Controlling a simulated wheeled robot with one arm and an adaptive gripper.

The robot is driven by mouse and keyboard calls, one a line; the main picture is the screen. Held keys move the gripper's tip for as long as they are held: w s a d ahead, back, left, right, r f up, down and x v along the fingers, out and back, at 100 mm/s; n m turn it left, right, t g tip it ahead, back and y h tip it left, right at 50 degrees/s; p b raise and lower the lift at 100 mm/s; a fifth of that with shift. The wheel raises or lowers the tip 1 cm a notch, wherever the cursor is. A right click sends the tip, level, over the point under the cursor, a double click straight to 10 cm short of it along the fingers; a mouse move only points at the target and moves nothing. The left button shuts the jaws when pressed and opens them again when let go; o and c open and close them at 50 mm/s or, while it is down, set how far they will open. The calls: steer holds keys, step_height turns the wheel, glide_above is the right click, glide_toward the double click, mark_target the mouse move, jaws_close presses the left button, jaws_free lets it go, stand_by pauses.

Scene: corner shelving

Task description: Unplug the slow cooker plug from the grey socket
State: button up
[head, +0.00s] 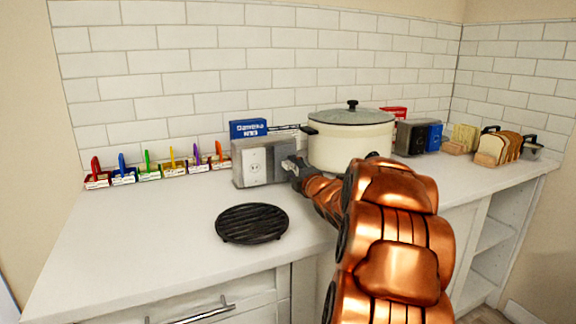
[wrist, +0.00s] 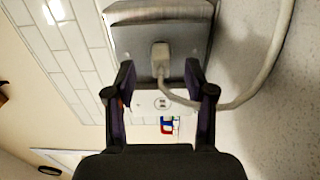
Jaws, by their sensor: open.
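The grey socket (head: 240,163) is a metal box on the counter with a white outlet face towards the front. In the wrist view the socket (wrist: 190,22) fills the top. A pale slow cooker plug (wrist: 160,52) sits against it, with a pale cord (wrist: 235,105) curving off to the right. My gripper (wrist: 160,70) is open, its fingertips on either side of the plug with gaps to both. In the head view my gripper (head: 292,168) is at the box's right side and the plug there is mostly hidden. The cream slow cooker (head: 350,143) stands behind my arm.
A black round trivet (head: 251,223) lies in front of the socket. Several coloured tags (head: 160,167) line the wall at left. A blue box (head: 248,128) stands behind the socket. A toaster (head: 415,137) and bread rack (head: 497,150) are at right. The left front counter is clear.

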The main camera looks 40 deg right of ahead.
mark_target(291, 167)
steer(key=shift+x, duration=1.55)
steer(key=shift+f, duration=0.1)
steer(key=shift+b, duration=0.5)
steer(key=shift+c, duration=0.2)
jaws_close()
steer(key=shift+s+a, duration=0.1)
steer(key=shift+s, duration=0.05)
stand_by(0.4)
steer(key=shift+b+v, duration=0.55)
steer(key=shift+v, duration=2.3)
